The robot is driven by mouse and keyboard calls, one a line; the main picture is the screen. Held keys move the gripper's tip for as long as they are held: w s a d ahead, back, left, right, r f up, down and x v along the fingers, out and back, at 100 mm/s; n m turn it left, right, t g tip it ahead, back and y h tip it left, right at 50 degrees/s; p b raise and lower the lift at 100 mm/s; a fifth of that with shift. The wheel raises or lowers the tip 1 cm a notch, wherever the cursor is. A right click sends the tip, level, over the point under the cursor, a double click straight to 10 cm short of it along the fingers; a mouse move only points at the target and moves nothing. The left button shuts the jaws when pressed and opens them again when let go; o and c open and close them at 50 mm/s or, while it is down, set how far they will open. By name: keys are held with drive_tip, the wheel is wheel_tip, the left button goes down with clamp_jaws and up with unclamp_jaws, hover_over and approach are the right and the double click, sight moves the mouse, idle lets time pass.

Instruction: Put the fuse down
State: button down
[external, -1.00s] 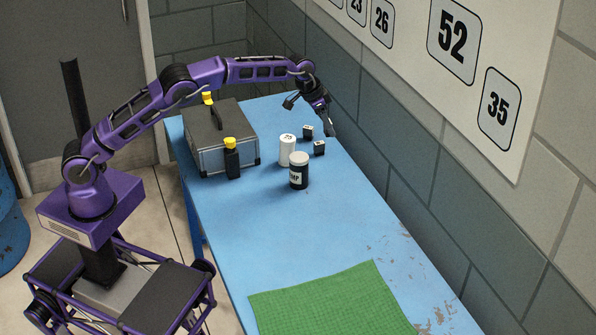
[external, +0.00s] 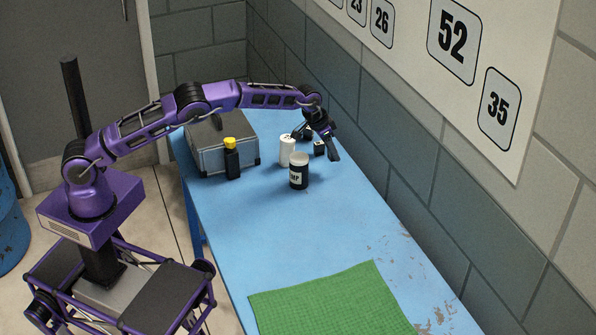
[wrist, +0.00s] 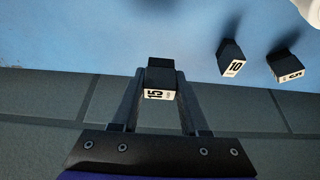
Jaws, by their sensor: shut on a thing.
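My gripper (wrist: 160,76) is shut on a black fuse with a white label reading 15 (wrist: 158,94), its fingers on either side of it. In the external view my gripper (external: 333,155) is over the far part of the blue table, near the wall. The held fuse cannot be made out there, and I cannot tell its exact height above the table. Two similar black fuses stand on the table to the right in the wrist view, one marked 10 (wrist: 231,62) and one that seems to read 5 (wrist: 286,66).
A white cylinder (external: 287,151) and a black jar with a pale lid (external: 299,176) stand close to my gripper. A grey case (external: 210,155) and a black bottle with a yellow cap (external: 232,160) are further left. The blue table (external: 270,240) is clear towards the green mat (external: 325,300).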

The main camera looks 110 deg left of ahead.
sight(329, 156)
drive_tip(key=shift+f, duration=2.4)
drive_tip(key=shift+f, duration=0.15)
drive_tip(key=shift+c, duration=2.1)
unclamp_jaws()
drive_tip(key=shift+r, duration=0.5)
drive_tip(key=v, duration=1.1)
drive_tip(key=shift+d, duration=0.15)
drive_tip(key=shift+s+r, duration=0.1)
